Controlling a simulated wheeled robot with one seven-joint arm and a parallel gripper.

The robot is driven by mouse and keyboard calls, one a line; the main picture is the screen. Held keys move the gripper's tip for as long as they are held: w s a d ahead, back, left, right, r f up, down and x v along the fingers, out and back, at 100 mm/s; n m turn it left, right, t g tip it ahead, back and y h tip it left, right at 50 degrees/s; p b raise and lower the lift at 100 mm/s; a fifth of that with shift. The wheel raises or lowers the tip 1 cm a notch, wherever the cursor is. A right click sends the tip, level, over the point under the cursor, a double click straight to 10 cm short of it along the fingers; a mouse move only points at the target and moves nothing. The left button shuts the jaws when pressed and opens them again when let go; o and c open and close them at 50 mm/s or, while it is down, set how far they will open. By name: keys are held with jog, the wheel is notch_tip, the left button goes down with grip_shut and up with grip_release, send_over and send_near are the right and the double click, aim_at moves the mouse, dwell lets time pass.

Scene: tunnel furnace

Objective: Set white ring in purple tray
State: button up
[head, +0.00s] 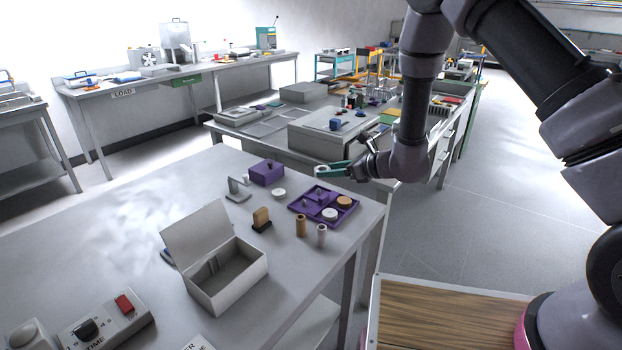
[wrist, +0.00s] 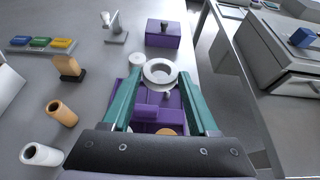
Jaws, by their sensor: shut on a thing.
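My gripper (head: 330,170) has green fingers and is shut on the white ring (head: 321,169). In the wrist view the ring (wrist: 147,75) sits between the two fingertips (wrist: 160,70). The purple tray (head: 309,204) lies on the grey table near its right edge. It has compartments; a white round piece (head: 329,214) and a tan round piece (head: 344,201) are in it. The ring is held above the tray's far side, apart from it. In the wrist view the fingers and ring hide parts of the tray (wrist: 150,104).
A purple box (head: 267,173) and a white disc (head: 278,193) stand beyond the tray. A tan cylinder (head: 301,225) and a pale cylinder (head: 321,235) stand in front. An open grey box (head: 228,278) is at the left. Another bench with a grey case (head: 325,138) is behind.

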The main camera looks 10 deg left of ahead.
jog(key=n+g, duration=0.1)
send_over(314, 206)
jog(key=shift+a+f+y, duration=0.4)
jog(key=shift+a+f, duration=0.05)
jog(key=shift+f, duration=0.3)
jog(key=shift+w+f, duration=0.1)
jog(key=shift+f, duration=3.05)
jog(key=shift+s+d+f+g, duration=0.2)
jog(key=shift+d+f+g, duration=0.1)
jog(key=shift+f, duration=0.05)
jog(key=o, duration=1.4)
jog(key=shift+d+f, duration=0.1)
jog(key=shift+d, duration=0.05)
jog(key=shift+c, duration=0.5)
jog(key=shift+o, duration=1)
